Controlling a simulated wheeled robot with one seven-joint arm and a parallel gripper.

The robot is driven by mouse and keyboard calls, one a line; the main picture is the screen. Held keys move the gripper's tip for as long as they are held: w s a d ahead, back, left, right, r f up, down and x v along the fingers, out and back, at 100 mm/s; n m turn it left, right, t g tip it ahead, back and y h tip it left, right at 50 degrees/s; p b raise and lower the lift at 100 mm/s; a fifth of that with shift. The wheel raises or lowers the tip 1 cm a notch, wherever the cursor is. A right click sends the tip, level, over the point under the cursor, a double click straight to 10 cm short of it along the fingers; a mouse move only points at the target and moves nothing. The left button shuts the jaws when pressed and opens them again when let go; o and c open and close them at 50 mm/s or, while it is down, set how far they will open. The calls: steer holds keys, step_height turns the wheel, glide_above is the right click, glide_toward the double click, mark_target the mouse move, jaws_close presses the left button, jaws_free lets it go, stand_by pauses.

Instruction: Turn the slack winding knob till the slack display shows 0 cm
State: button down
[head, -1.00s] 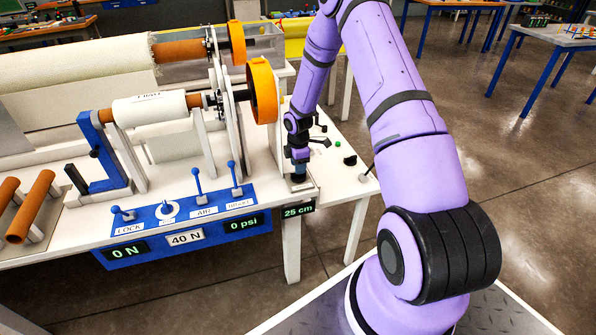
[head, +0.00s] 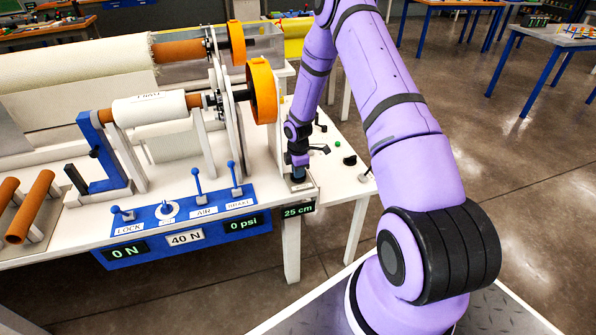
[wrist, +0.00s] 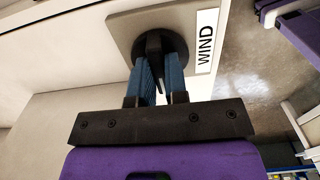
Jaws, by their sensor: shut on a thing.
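The slack winding knob is a dark round knob with a raised grip bar (wrist: 153,46) on a grey plate beside a white "WIND" label (wrist: 206,42) in the wrist view. My gripper (wrist: 160,75) is shut on the knob's bar, with a blue finger on each side. In the head view my gripper (head: 299,174) points down at the table's right front corner and hides the knob. The slack display (head: 298,211) on the table's front edge below it reads 25 cm.
An orange wheel (head: 262,90) and rollers stand behind. A black knob (head: 349,160) and a green button (head: 337,143) are to the right.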

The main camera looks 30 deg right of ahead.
steer(key=m, duration=0.7)
steer(key=shift+m, duration=0.3)
steer(key=m, duration=0.3)
steer(key=shift+m, duration=0.3)
steer(key=m, duration=0.4)
steer(key=shift+m, duration=0.3)
steer(key=m, duration=1.2)
steer(key=shift+m, duration=0.4)
